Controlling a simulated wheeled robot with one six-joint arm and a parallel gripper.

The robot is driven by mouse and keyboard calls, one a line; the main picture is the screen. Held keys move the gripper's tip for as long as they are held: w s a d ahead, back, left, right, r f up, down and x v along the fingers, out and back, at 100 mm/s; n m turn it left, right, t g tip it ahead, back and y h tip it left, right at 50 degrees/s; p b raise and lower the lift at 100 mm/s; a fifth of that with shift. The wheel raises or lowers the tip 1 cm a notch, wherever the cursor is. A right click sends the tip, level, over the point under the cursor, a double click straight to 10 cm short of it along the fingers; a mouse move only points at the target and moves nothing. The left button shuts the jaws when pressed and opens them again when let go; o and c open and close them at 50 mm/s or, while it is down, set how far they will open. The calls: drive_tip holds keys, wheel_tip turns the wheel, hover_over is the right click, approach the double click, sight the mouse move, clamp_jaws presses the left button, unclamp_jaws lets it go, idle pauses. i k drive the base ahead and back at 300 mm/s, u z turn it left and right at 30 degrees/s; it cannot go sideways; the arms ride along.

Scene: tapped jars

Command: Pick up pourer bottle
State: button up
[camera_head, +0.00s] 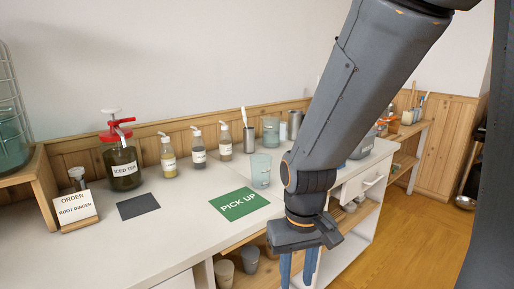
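Three small bottles with white pump-like tops stand in a row near the back of the white counter: a yellowish one (168,158), a grey-brown one (198,152) and a pale one (225,144). Their labels are too small to read, and I cannot tell which, if any, is the pourer bottle. My gripper (298,270) points down at the bottom edge of the head view, in front of the counter. Its two blue fingers are apart with nothing seen between them; their tips reach the frame edge. My arm hides part of the counter's right side.
A jar labelled ICED TEA (122,170) with a red tap stands left. An order card (76,209) reads ROOT GINGER. A dark mat (138,206) and green PICK UP mat (239,204) lie bare. A clear glass (261,171) stands behind the green mat.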

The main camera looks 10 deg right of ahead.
sight(226, 148)
drive_tip(key=z, duration=2.15)
drive_tip(key=i, duration=2.15)
drive_tip(key=u, duration=3.5)
